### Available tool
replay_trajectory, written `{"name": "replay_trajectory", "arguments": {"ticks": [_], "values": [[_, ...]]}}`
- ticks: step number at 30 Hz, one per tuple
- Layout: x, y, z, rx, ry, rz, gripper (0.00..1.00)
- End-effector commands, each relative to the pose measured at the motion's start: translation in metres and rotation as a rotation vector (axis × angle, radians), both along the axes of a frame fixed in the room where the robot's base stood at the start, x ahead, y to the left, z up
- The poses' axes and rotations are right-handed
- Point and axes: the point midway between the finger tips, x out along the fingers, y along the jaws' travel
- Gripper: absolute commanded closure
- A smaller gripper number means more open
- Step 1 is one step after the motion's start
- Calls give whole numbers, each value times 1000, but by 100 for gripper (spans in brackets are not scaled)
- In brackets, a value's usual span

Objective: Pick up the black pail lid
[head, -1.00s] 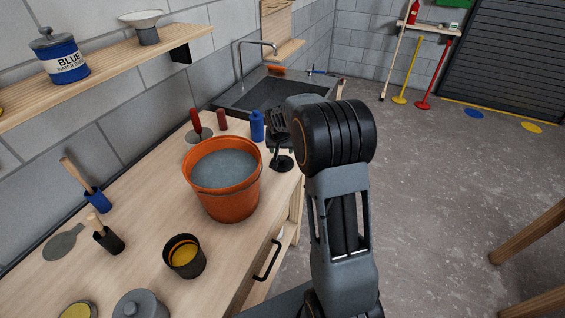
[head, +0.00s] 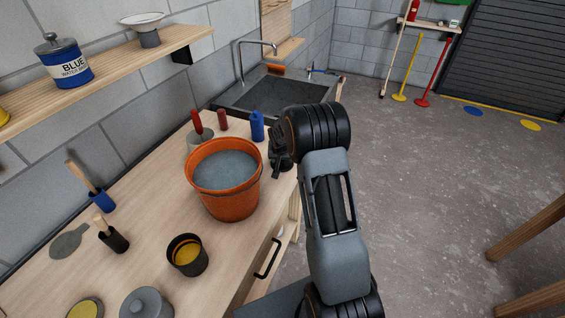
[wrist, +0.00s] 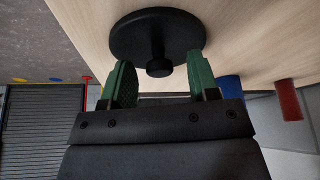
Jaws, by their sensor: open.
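The black pail lid (wrist: 158,36) lies flat on the wooden bench near its edge in the wrist view. It is a round disc with a round knob in its middle. My gripper (wrist: 159,70) is open, its two green fingertips on either side of the knob and apart from it. In the head view my gripper (head: 279,152) is at the bench edge behind the orange bucket, and my arm hides most of the lid there.
An orange bucket (head: 229,195) of grey liquid stands just left of my gripper. A blue bottle (head: 257,127) and a dark red cylinder (head: 222,120) stand behind it. A sink (head: 265,97) is at the far end.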

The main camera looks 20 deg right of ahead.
Motion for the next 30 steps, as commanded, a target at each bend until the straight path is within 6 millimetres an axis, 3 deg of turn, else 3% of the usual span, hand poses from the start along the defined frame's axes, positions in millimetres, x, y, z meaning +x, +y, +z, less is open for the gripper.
{"name": "replay_trajectory", "arguments": {"ticks": [2,18,30], "values": [[0,0,0,0,0,0,45],[0,0,0,0,0,1,96],[1,0,7,-2,-3,1,97]]}}
